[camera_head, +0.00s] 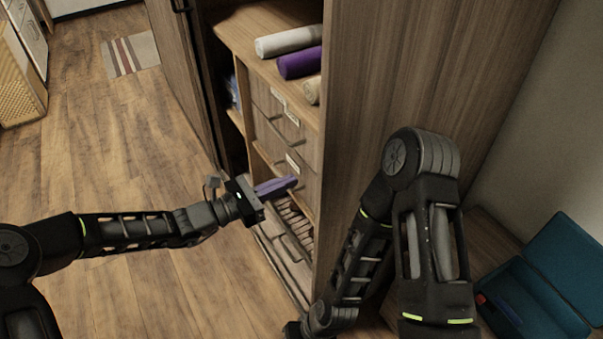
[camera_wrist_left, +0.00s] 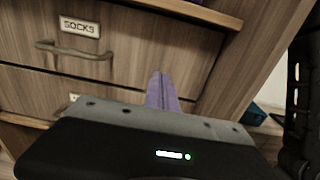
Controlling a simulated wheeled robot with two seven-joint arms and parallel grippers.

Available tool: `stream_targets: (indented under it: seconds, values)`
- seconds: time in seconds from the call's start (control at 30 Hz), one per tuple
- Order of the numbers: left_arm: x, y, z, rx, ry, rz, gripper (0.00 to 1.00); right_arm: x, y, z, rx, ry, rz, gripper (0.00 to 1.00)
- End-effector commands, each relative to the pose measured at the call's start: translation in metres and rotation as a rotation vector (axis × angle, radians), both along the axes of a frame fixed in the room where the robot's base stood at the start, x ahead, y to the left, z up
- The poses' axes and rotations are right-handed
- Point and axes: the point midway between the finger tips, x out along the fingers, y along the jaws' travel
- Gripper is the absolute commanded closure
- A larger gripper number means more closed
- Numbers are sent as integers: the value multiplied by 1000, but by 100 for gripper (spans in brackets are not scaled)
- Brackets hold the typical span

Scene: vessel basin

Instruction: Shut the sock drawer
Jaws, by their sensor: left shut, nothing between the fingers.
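The sock drawer (camera_wrist_left: 130,45) carries a SOCKS label and a bar handle in the left wrist view. It is the top drawer, under the shelf edge, and also shows in the head view (camera_head: 265,99). Its front looks flush or nearly flush with the drawer below. My left gripper (camera_head: 293,182) is shut and empty, its purple fingers together and pointing at the drawer fronts. In the left wrist view its fingertips (camera_wrist_left: 160,76) overlap the lower part of the fronts, right of the handle. Contact cannot be told. My right gripper is out of view.
A second labelled drawer (camera_wrist_left: 35,85) lies below, partly hidden by my gripper. Rolled towels (camera_head: 299,63) lie on the shelf above. The wardrobe side panel (camera_head: 400,75) stands on the right, near my right arm. A teal box (camera_head: 540,285) sits open at lower right.

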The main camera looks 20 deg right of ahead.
Motion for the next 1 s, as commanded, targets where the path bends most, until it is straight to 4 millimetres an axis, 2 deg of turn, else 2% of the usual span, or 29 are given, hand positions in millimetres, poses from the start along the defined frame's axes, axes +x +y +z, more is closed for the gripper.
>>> stream_targets:
  seconds: [0.03, 0.1, 0.3, 0.87, 1.0]
  values:
    - [-1, 13, 1, 1, 1, 4, 100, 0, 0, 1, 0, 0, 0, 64]
    - [-5, 25, 0, 2, 0, 3, 100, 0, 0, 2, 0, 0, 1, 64]
    - [-10, 44, 0, 0, -1, 1, 100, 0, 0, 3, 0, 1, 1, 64]
    - [-11, 45, -1, 2, -3, 0, 100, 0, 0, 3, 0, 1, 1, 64]
    - [-11, 46, -16, 74, -34, 2, 100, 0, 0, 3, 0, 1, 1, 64]
